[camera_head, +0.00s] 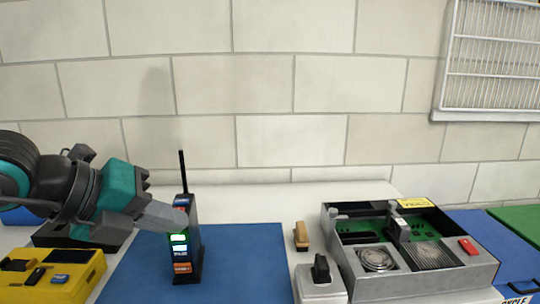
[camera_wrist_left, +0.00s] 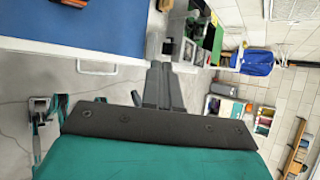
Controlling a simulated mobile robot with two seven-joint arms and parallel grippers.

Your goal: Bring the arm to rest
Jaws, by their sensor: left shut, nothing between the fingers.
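My left arm comes in from the left in the head view. Its teal and black left gripper (camera_head: 185,222) points right and slightly down, with its grey fingers together and empty. The shut fingers also show in the left wrist view (camera_wrist_left: 160,68), with nothing between them. In the head view the fingertips overlap a black upright device (camera_head: 186,262) with an antenna, green lit panels and an orange label. I cannot tell from this view whether they touch it. My right gripper is not in view.
The device stands on a blue mat (camera_head: 235,265) on a white table. A grey open case (camera_head: 470,276) with green boards stands to the right, beside a white box (camera_head: 318,287) and a brown-topped block (camera_head: 301,236). A yellow case (camera_head: 85,275) is at lower left. A tiled wall is behind.

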